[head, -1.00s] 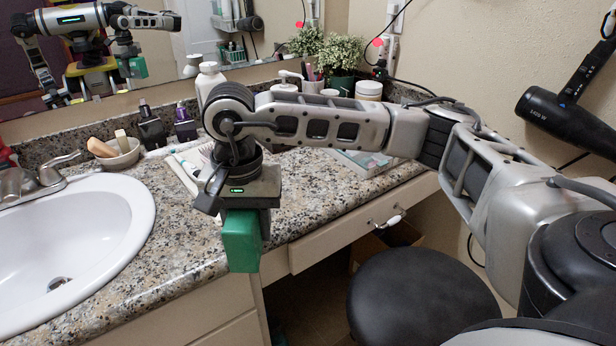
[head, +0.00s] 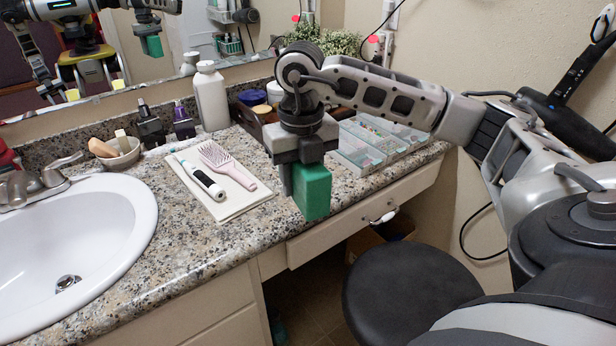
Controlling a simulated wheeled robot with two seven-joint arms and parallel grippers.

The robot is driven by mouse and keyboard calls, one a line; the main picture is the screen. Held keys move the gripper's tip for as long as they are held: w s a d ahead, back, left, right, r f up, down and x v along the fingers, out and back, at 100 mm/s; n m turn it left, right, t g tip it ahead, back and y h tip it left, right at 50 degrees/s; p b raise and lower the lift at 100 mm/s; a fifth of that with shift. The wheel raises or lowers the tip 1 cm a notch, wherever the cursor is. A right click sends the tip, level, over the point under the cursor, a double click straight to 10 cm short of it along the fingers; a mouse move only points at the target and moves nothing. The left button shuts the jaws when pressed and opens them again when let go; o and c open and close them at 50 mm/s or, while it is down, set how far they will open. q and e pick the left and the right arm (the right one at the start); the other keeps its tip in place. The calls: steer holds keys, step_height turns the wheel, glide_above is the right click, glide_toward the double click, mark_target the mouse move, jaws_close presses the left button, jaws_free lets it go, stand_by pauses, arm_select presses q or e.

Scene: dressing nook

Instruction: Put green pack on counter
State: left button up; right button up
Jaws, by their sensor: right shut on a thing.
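My right gripper (head: 300,165) is shut on the green pack (head: 313,193) and points down. The pack hangs upright below the jaws, in front of or over the front edge of the granite counter (head: 190,245). I cannot tell whether it touches the counter; its lower end shows against the counter edge and the drawer front. The fingertips are partly hidden by the pack. My left gripper is not seen directly in the head view.
A towel (head: 244,203) with a pink hairbrush (head: 222,158) and a toothbrush lies left of the pack. A clear organizer (head: 385,150) stands behind at right. The sink (head: 75,240) is at left, a black stool (head: 410,290) below. Bare counter lies between sink and towel.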

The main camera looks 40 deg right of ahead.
steer(key=s+d+r+m+p, duration=0.15)
steer(key=d+r+m, duration=0.35)
steer(key=m, duration=1.1)
steer(key=w+d+f, duration=0.2)
steer(key=w+f, duration=0.1)
steer(key=w, duration=0.1)
steer(key=w+d+f, duration=0.2)
steer(key=w+f, duration=0.2)
steer(key=w+d+f, duration=0.2)
steer(key=w+f, duration=0.1)
steer(key=w, duration=0.1)
steer(key=shift+w+d+f, duration=0.2)
steer(key=shift+f, duration=0.2)
steer(key=shift+w+d+f, duration=0.15)
steer(key=shift+w+f, duration=0.05)
steer(key=shift+f, duration=1.6)
steer(key=shift+f, duration=0.2)
steer(key=o, duration=1.2)
